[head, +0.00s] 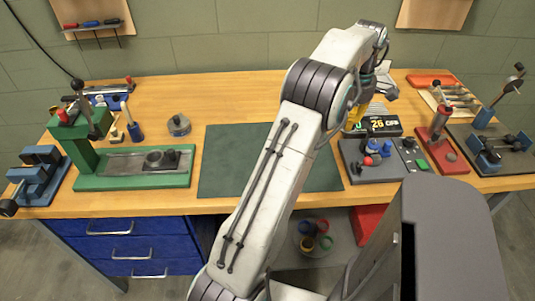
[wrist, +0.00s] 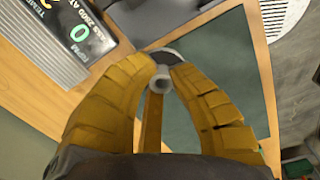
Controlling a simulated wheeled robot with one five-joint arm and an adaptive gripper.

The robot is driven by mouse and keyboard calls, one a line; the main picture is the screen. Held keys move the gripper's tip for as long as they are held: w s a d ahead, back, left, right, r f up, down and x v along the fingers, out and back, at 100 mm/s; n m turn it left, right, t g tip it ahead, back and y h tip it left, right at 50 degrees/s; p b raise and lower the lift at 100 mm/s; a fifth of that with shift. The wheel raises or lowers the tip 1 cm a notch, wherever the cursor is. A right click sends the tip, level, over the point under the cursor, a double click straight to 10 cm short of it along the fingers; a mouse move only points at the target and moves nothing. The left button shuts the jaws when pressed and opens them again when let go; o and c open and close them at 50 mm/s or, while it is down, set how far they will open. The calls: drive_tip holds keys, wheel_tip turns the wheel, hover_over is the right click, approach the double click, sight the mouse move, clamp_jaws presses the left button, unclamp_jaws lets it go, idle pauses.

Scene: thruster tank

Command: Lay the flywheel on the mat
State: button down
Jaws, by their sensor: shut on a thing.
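The dark green mat (head: 235,160) lies flat and bare on the middle of the workbench, partly hidden behind my arm. It also shows in the wrist view (wrist: 232,68). My gripper (wrist: 162,68), with yellow fingers, is shut on a grey metal disc with a pale hub, which looks like the flywheel (wrist: 164,53). The held disc is above the bench near the mat's edge. In the head view my gripper (head: 354,121) is right of the mat, by the digital display, and the flywheel cannot be made out there.
The digital display (head: 374,126) and a grey fixture (head: 372,165) with red and blue parts stand right of the mat. A green press (head: 130,172) and a small grey round part (head: 179,124) stand left of it. A red-based lever tool (head: 437,145) is farther right.

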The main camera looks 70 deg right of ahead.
drive_tip(key=w+a+f, duration=0.2)
drive_tip(key=w, duration=0.1)
drive_tip(key=w+a+f, duration=0.2)
drive_tip(key=w, duration=0.1)
drive_tip(key=w+a+f, duration=0.2)
drive_tip(key=w+f, duration=0.1)
drive_tip(key=w, duration=0.1)
drive_tip(key=shift+f, duration=2.05)
drive_tip(key=shift+f, duration=0.1)
drive_tip(key=shift+f+b, duration=0.1)
drive_tip(key=shift+b, duration=0.25)
drive_tip(key=c, duration=1.3)
unclamp_jaws()
drive_tip(key=shift+o, duration=0.2)
wheel_tip(320, 180, up, 12)
drive_tip(key=p, duration=0.1)
drive_tip(key=shift+a+r, duration=0.2)
drive_tip(key=shift+a, duration=0.1)
